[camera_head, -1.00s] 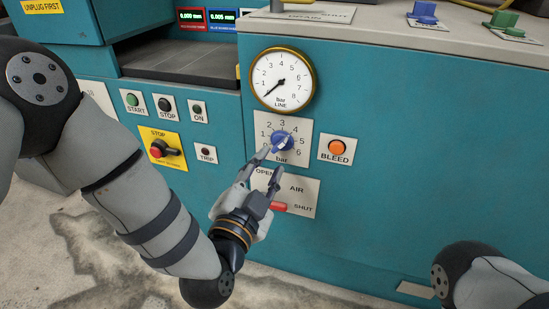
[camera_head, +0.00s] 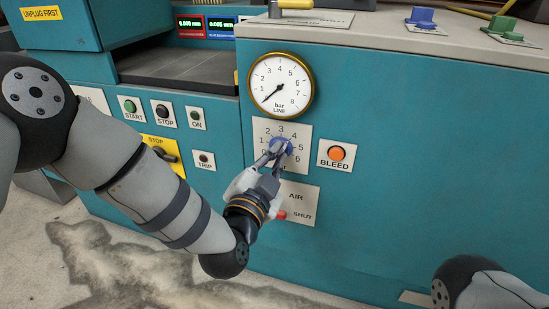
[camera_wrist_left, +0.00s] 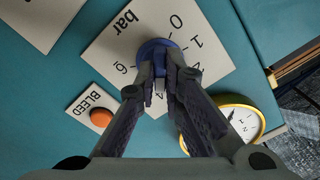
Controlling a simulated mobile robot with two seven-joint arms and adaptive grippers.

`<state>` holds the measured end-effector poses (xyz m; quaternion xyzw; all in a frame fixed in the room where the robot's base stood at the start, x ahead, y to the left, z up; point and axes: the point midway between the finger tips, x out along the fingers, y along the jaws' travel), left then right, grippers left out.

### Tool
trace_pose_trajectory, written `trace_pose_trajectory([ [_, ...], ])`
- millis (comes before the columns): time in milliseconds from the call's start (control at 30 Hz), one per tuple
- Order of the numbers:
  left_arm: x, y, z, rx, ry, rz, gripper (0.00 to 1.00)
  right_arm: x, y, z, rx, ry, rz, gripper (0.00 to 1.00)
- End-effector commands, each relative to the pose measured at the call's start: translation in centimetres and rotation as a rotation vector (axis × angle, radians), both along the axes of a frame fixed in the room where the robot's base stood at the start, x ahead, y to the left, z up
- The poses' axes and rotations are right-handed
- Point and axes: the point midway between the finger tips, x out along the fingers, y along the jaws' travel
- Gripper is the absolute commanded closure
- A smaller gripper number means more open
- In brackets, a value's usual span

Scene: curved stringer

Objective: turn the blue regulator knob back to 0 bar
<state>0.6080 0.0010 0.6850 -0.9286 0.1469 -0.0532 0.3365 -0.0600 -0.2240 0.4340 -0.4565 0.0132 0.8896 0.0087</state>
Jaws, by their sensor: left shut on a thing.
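The blue regulator knob (camera_head: 288,145) sits on a white plate (camera_head: 301,131) marked 0 to 6 bar on the teal panel. My left gripper (camera_head: 279,150) is shut on the knob, its fingers coming from below left. In the left wrist view the fingertips (camera_wrist_left: 163,75) close over the blue knob (camera_wrist_left: 154,46). The fingers hide much of the knob, so I cannot tell exactly where its pointer stands. The line gauge (camera_head: 281,85) above has its needle toward the lower left, at the low end. My right gripper is not in view.
The orange BLEED button (camera_head: 337,153) is close right of the knob. The AIR plate (camera_head: 300,200) with a red handle (camera_head: 282,215) lies below, partly behind my gripper. START (camera_head: 129,106) and STOP (camera_head: 165,107) buttons are to the left. The lower right panel is clear.

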Motion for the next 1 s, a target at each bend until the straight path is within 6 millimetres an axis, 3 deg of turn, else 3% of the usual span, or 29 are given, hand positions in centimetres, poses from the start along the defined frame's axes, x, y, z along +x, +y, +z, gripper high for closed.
trace_pose_trajectory([
  [367,0.0,0.0,0.3,-0.152,0.048,0.0,1.0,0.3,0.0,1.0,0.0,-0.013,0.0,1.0],
  [1000,0.0,0.0,0.2,-0.723,0.233,0.0,1.0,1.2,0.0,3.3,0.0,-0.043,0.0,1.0],
])
